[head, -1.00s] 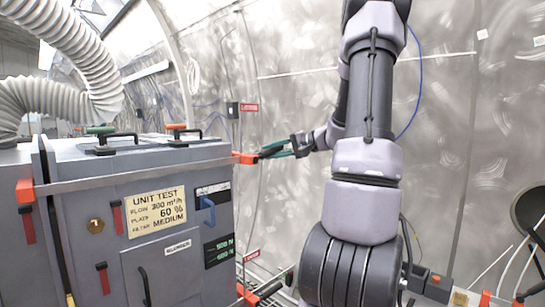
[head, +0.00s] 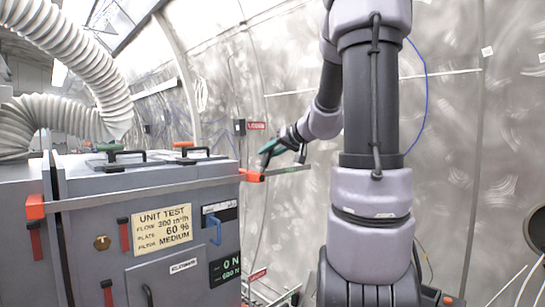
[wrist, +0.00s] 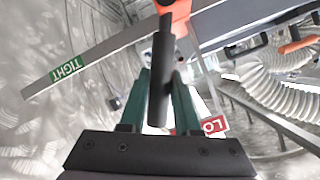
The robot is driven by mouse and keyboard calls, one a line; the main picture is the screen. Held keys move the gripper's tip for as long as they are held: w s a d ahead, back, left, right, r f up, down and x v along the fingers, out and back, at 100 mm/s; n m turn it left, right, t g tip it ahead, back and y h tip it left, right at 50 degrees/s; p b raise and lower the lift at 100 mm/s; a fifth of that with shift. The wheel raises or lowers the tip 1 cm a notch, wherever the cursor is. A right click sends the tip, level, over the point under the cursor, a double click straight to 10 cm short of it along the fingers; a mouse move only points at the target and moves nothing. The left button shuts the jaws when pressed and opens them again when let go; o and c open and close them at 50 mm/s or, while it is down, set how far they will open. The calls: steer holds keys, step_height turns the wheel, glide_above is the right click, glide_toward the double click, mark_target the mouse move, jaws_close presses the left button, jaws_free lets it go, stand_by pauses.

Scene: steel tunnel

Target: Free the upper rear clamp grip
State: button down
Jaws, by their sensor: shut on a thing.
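The upper rear clamp's orange body (head: 252,176) sits at the grey cabinet's upper right corner in the head view. It also shows at the top of the wrist view (wrist: 178,10). Its black grip (wrist: 160,75) is a slim bar running down from the orange body. My gripper (head: 268,153) is above and right of the clamp body, with its teal fingers tilted down-left. In the wrist view the fingers stand on both sides of the grip, shut on it. A grey strip (wrist: 115,42) with a green TIGHT label runs left from the clamp.
The grey cabinet (head: 85,228) fills the left, with a metal strap (head: 130,190) around its top. Ribbed white hoses (head: 85,55) curve above it. A red wall sign (head: 257,126) hangs behind the gripper, and another (head: 258,274) is lower. The curved metal wall lies behind my arm.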

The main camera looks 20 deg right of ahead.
steer(key=shift+s+a+r+n+h, duration=0.2)
steer(key=shift+a+n+h, duration=0.2)
steer(key=shift+a+n, duration=0.15)
steer(key=c, duration=0.6)
jaws_free()
steer(key=v, duration=1)
steer(key=shift+s+r, duration=0.1)
steer(key=shift+s, duration=0.3)
steer(key=s+a+f+m+g, duration=0.1)
steer(key=s+a+f, duration=0.1)
steer(key=s+a, duration=0.2)
steer(key=s+a+f+m+g+h, duration=0.1)
steer(key=s+a+f+g, duration=0.1)
steer(key=s+a, duration=0.2)
steer(key=s+a+f+m+g, duration=0.1)
steer(key=s+a+f+g, duration=0.1)
steer(key=s+a, duration=0.3)
steer(key=shift+s+f+m+h, duration=0.25)
steer(key=shift+s+f+h, duration=0.25)
steer(key=shift+s, duration=0.45)
